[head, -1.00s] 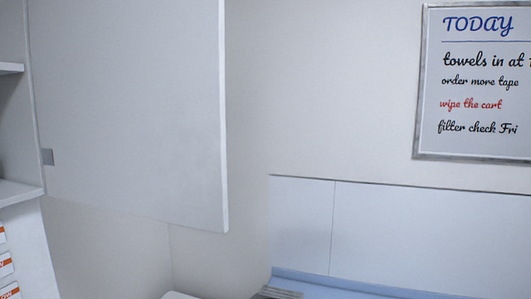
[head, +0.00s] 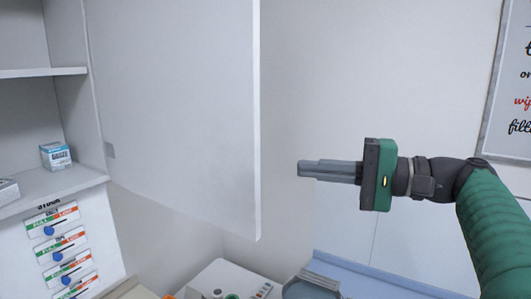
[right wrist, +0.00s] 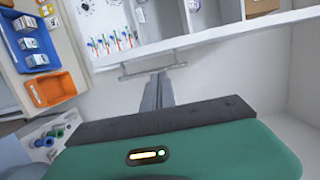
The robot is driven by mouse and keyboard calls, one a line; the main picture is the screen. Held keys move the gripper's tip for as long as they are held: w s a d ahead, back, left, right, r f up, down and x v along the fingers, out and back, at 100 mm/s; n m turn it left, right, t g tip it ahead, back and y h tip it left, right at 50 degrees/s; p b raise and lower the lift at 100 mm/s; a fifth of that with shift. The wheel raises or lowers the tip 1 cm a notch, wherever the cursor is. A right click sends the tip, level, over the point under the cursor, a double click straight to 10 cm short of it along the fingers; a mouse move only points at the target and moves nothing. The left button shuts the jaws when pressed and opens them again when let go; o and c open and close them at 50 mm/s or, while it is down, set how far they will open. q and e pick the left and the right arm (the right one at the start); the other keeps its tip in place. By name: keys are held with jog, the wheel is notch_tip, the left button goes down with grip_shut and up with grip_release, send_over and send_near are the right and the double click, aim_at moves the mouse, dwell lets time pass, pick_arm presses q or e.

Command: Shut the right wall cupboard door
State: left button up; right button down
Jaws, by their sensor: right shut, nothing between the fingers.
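The right wall cupboard door (head: 175,110) is a plain white panel in the head view. It stands open, swung out from the cupboard (head: 72,110) on the left, whose shelves are exposed. My right gripper (head: 300,168) is shut and empty, to the right of the door's free edge, pointing left with a visible gap in the picture. In the right wrist view the closed fingers (right wrist: 158,80) point towards a thin grey bar handle (right wrist: 150,70); whether they touch it I cannot tell. My left gripper is not in view.
A small box (head: 56,156) stands on the cupboard shelf. Stock sliders (head: 58,245) hang below it. A white unit (head: 230,280) and a blue surface (head: 365,275) lie low down. The right wrist view shows blue (right wrist: 28,40) and orange (right wrist: 50,90) bins.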

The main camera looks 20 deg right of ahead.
aim_at(259, 158)
jog(key=shift+y, duration=0.3)
jog(key=p+x, duration=0.1)
jog(key=x, duration=0.2)
jog(key=p+x, duration=0.1)
jog(key=x, duration=0.2)
jog(key=r+p+x, duration=0.1)
jog(key=x, duration=0.2)
jog(key=shift+a+r+p, duration=0.1)
jog(key=shift+a+p, duration=0.2)
jog(key=shift+a, duration=0.15)
jog(key=shift+w, duration=0.15)
